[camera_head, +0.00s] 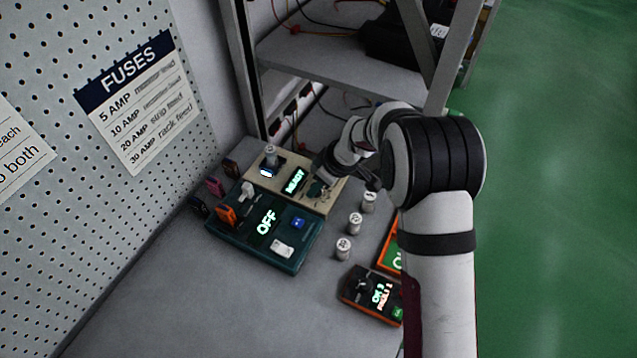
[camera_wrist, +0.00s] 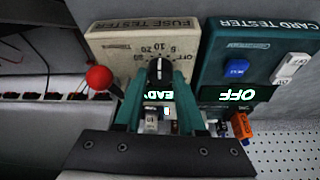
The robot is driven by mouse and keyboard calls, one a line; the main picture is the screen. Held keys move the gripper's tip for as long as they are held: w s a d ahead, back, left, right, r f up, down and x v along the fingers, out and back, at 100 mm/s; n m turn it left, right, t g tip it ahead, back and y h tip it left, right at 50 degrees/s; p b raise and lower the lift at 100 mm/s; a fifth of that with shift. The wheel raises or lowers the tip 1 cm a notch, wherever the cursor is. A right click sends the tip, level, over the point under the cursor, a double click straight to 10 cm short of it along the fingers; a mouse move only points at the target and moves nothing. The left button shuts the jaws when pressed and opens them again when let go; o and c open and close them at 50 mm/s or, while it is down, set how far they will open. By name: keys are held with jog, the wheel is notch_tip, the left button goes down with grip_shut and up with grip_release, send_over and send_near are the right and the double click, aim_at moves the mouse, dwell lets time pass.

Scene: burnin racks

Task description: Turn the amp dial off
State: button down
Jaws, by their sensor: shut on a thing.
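The amp dial (camera_wrist: 159,70) is a black knob with a white line on the beige fuse tester (camera_wrist: 112,52). Number marks and OFF are printed around the dial. Its white line points up in the wrist view toward the printed marks; I cannot tell which mark it is on. My gripper (camera_wrist: 160,88) has its teal fingers shut on the dial, one on each side. In the head view the fuse tester (camera_head: 282,182) shows a lit READY display, and my gripper (camera_head: 320,189) covers the dial.
A teal card tester (camera_head: 290,258) reading OFF stands beside the fuse tester. Several small fuses (camera_head: 355,222) stand on the bench, with an orange and black device (camera_head: 364,296) nearby. A red ball knob (camera_wrist: 99,78) is close to the gripper. A shelf rack (camera_head: 310,50) stands behind.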

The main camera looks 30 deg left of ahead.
jog(key=shift+m, duration=0.3)
jog(key=m+t, duration=0.1)
jog(key=m, duration=0.1)
jog(key=m+t, duration=0.1)
jog(key=m, duration=0.2)
jog(key=shift+s+a+h, duration=0.1)
jog(key=shift+s+h, duration=0.05)
jog(key=shift+h, duration=0.25)
jog(key=m+h, duration=0.1)
jog(key=m, duration=0.2)
jog(key=m+t, duration=0.1)
jog(key=m, duration=0.2)
jog(key=shift+a+t+h, duration=0.1)
jog(key=shift+t+h, duration=0.2)
jog(key=shift+h, duration=0.1)
jog(key=shift+s+m, duration=0.1)
jog(key=shift+m, duration=0.2)
jog(key=c, duration=0.5)
grip_release()
jog(key=v, duration=1.6)
